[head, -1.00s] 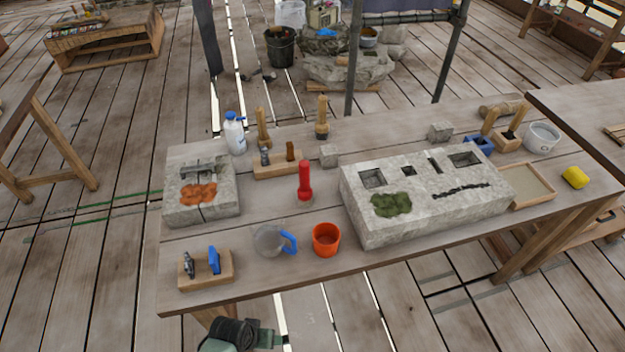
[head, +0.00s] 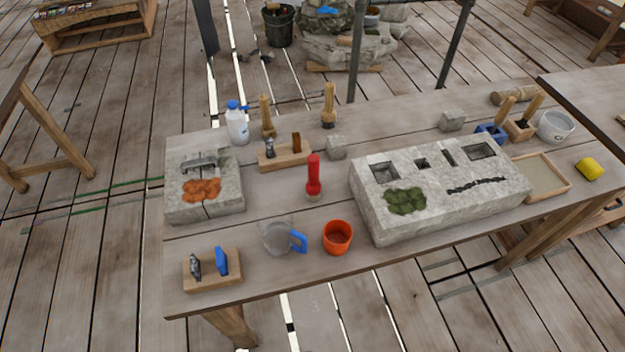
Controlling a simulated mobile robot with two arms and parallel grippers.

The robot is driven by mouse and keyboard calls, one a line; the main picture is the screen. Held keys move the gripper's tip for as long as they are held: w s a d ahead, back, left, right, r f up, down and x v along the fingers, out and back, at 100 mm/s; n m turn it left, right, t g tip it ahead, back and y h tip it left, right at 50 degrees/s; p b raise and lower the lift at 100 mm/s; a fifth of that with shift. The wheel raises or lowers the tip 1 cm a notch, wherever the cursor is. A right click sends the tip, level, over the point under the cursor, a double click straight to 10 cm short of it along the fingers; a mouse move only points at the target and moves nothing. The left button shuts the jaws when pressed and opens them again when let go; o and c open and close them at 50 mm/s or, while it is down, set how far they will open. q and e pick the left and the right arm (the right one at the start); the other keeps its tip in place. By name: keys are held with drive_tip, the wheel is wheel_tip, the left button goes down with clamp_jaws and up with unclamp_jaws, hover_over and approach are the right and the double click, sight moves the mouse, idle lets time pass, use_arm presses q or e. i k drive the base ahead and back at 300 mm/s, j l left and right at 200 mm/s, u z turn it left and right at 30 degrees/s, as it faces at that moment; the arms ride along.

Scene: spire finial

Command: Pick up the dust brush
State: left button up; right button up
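I cannot tell for certain which object is the dust brush. A red-handled tool with a tan lower end (head: 314,178) stands upright near the middle of the workbench (head: 270,215). Two wooden-handled tools stand at the back: one (head: 266,115) beside a white bottle and one (head: 329,106) to its right. More wooden handles (head: 531,107) stick up from small blue and wooden holders at the back right. Bristles are too small to make out. Neither of my grippers is in view.
A large stone block (head: 440,190) fills the bench's right middle; a smaller one (head: 203,187) lies left. A clear jug (head: 277,238), orange cup (head: 337,238) and wooden tool block (head: 213,272) stand in front. The white bottle (head: 236,125) stands behind.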

sight(314, 186)
drive_tip(key=k+l+u, duration=0.2)
drive_tip(key=l, duration=0.3)
drive_tip(key=k+l+u, duration=0.1)
drive_tip(key=l+u, duration=0.15)
drive_tip(key=l, duration=0.25)
drive_tip(key=k+l+u, duration=0.2)
drive_tip(key=l, duration=0.25)
drive_tip(key=k+l+u, duration=0.25)
drive_tip(key=l, duration=0.15)
drive_tip(key=k+l+u, duration=0.2)
drive_tip(key=k+l, duration=0.05)
drive_tip(key=l, duration=0.1)
